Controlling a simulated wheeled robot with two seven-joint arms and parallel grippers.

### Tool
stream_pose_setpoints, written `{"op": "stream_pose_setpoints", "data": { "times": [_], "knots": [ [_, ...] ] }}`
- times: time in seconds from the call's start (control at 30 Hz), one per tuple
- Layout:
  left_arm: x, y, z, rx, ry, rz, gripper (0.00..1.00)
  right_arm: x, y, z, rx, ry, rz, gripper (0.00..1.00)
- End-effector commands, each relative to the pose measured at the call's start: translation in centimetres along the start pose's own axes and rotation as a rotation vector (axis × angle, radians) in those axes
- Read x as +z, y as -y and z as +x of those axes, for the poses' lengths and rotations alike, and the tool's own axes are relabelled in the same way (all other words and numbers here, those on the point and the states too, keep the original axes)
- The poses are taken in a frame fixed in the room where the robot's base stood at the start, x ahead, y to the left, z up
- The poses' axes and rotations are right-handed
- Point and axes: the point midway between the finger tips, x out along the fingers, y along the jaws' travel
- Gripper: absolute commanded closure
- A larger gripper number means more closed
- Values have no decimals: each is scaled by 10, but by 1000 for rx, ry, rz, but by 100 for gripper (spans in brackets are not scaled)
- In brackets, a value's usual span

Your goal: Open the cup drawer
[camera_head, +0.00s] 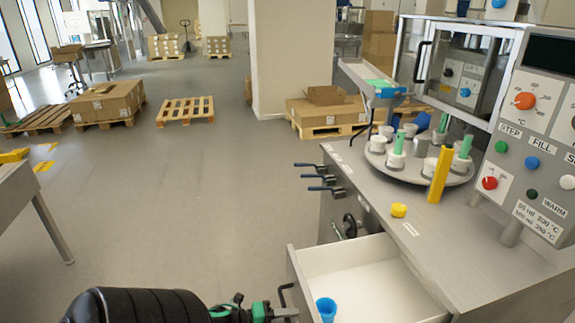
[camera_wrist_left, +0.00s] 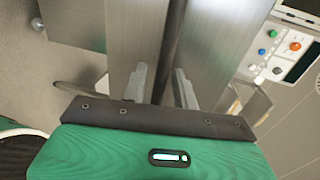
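The drawer (camera_head: 345,252) at the front of the machine stands pulled out, showing its white inside. A blue cup (camera_head: 326,308) is inside, near the front left. A dark curved handle (camera_head: 284,291) shows on the drawer's front. My left gripper (camera_head: 281,314) is close beside this handle, low in the head view. In the left wrist view my left gripper's two fingers (camera_wrist_left: 160,86) are apart, facing steel panels with a dark vertical strip between them. I cannot tell whether the fingers touch the handle. My right gripper is out of view.
The steel counter (camera_head: 465,238) carries a round turntable (camera_head: 388,163) with white cups, a yellow post (camera_head: 440,175) and a small yellow piece (camera_head: 399,210).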

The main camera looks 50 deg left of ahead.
Motion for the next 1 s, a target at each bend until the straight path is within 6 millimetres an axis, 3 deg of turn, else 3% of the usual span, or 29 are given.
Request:
{"op": "stream_pose_setpoints", "data": {
  "times": [0.27,0.7,1.0],
  "knots": [
    [-1,-2,-29,4,0,-1,71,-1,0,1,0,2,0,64],
    [0,-2,-110,3,2,-2,71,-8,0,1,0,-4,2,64],
    [0,-1,-136,1,0,0,71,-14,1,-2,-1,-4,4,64]
  ]
}}
